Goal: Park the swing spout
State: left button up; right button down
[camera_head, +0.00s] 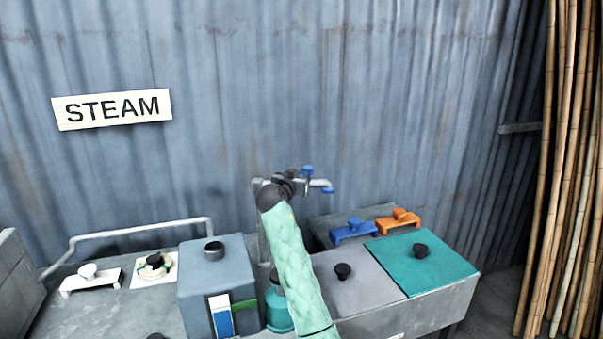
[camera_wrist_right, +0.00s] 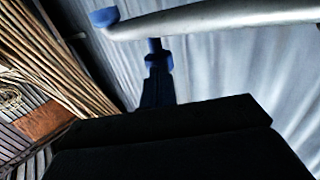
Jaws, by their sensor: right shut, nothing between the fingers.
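The swing spout (camera_head: 318,183) is a pale grey pipe in front of the corrugated wall, with a blue tip (camera_head: 328,190) at its right end and a blue knob (camera_head: 307,170) on top. In the right wrist view the spout (camera_wrist_right: 210,20) crosses the top, with the blue tip (camera_wrist_right: 103,17) and the knob (camera_wrist_right: 155,59). My right gripper (camera_head: 303,184), on a green-sleeved arm, is shut and empty close beside the spout. Its dark finger (camera_wrist_right: 157,90) lines up with the knob; whether they touch I cannot tell. The arm hides part of the spout's post. My left gripper is out of view.
A grey box (camera_head: 215,270) stands left of my arm. A lidded trough with grey (camera_head: 365,285) and teal (camera_head: 440,265) lids is at the right. Blue (camera_head: 353,231) and orange (camera_head: 398,221) handles sit behind it. Bamboo poles (camera_head: 565,150) stand far right. Space above the spout is clear.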

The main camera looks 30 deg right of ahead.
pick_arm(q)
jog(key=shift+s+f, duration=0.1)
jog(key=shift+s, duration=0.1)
pick_arm(e)
jog(key=shift+w+d, duration=0.1)
jog(key=shift+d, duration=0.05)
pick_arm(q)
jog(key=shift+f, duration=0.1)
pick_arm(e)
jog(key=shift+f, duration=0.1)
